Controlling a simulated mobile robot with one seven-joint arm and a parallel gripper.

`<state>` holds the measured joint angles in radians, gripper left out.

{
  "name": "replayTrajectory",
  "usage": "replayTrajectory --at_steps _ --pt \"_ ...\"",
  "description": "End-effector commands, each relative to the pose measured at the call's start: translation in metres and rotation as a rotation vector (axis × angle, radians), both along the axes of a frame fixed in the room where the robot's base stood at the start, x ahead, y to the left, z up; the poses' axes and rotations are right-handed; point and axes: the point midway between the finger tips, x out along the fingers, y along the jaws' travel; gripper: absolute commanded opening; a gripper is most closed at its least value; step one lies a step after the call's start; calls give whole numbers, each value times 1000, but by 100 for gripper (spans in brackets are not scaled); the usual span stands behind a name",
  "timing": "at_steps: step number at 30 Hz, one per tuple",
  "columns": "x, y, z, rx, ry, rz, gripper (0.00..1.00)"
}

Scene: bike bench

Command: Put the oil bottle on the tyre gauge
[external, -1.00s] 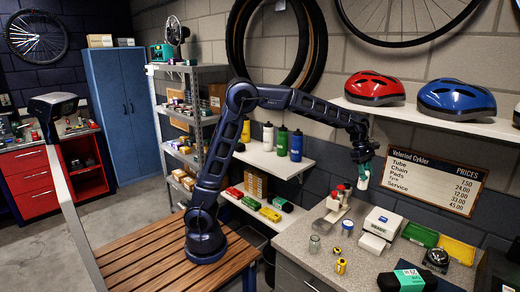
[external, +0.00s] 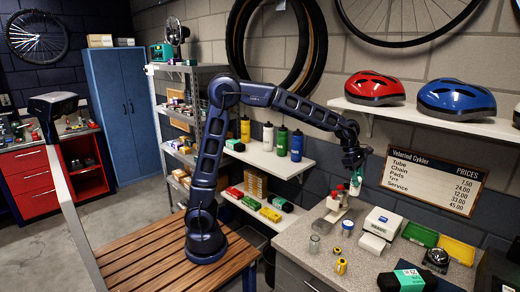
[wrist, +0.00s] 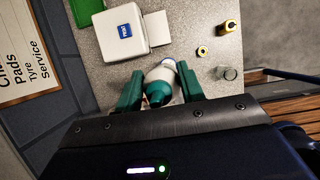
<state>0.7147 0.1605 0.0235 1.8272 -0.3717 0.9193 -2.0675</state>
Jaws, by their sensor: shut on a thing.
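My gripper (external: 355,172) is shut on the oil bottle (external: 355,187), a white bottle with a green top. The gripper holds it above the back of the grey bench, beside a group of red-topped bottles (external: 337,197). In the wrist view the bottle (wrist: 161,82) sits between the two green fingers of my gripper (wrist: 160,92). The tyre gauge looks to be the dark device with a round silver dial (external: 437,256), on the bench to the right, apart from the bottle. The gauge does not show in the wrist view.
A white box (external: 383,221) stands between the bottle and the dial device. Green (external: 419,234) and yellow (external: 456,250) trays lie behind the device. A glass jar (external: 314,244) and small yellow items (external: 341,266) stand at the front left. A helmet shelf (external: 430,118) overhangs the bench.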

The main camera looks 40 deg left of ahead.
Motion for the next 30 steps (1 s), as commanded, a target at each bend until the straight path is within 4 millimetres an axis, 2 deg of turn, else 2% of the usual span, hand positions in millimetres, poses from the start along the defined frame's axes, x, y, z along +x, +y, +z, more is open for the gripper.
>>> replayTrajectory --at_steps 6,12,15,23,30 --pt "0 0 -49 2 2 0 13" --pt "0 0 -89 1 2 -1 13" --pt "0 0 -101 0 0 0 13" --pt "0 0 -116 0 0 -1 13" --pt "0 0 -147 1 1 0 13"
